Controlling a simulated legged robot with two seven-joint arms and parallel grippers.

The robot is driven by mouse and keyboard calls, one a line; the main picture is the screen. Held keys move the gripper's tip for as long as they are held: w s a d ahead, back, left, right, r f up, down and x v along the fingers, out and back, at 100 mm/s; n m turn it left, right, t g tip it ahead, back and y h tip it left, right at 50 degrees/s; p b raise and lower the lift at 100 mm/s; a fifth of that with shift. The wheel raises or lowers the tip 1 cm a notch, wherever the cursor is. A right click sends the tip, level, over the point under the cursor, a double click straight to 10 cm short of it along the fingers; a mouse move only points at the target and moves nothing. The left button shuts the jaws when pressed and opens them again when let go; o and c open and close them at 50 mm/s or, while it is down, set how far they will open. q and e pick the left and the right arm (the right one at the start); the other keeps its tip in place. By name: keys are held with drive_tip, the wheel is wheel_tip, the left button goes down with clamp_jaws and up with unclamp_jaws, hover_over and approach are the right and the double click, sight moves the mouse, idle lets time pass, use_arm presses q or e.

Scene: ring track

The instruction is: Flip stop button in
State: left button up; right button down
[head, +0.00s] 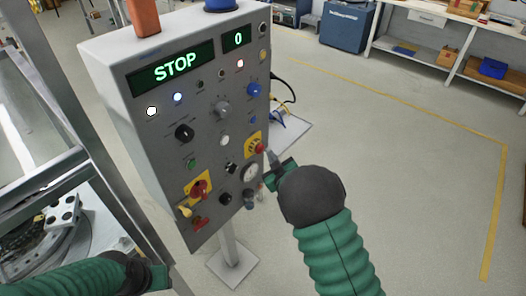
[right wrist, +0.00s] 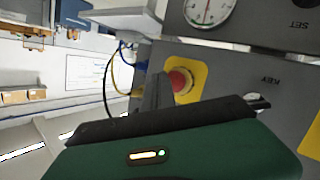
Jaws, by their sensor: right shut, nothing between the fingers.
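The grey control panel (head: 150,78) stands upright on a post, its display (head: 174,67) reading STOP in green. A red stop button (head: 260,149) on a yellow plate sits at the panel's right side; it also shows in the right wrist view (right wrist: 181,82). My right gripper (head: 270,158) is shut and empty, its tip right beside the button; I cannot tell if they touch. In the right wrist view a finger (right wrist: 157,92) partly overlaps the yellow plate. My left arm comes in at the lower left; its jaws cannot be made out.
A red rotary switch (head: 198,189) on yellow, several knobs and a gauge (head: 250,172) crowd the panel. A metal frame (head: 85,100) stands close on the left. A blue cabinet (head: 345,27) and benches are at the back. Floor to the right is clear, with a yellow line (head: 497,215).

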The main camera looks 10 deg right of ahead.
drive_tip(key=shift+s+d, duration=0.85)
drive_tip(key=shift+s, duration=0.15)
drive_tip(key=shift+s+d, duration=0.8)
drive_tip(key=shift+s, duration=0.2)
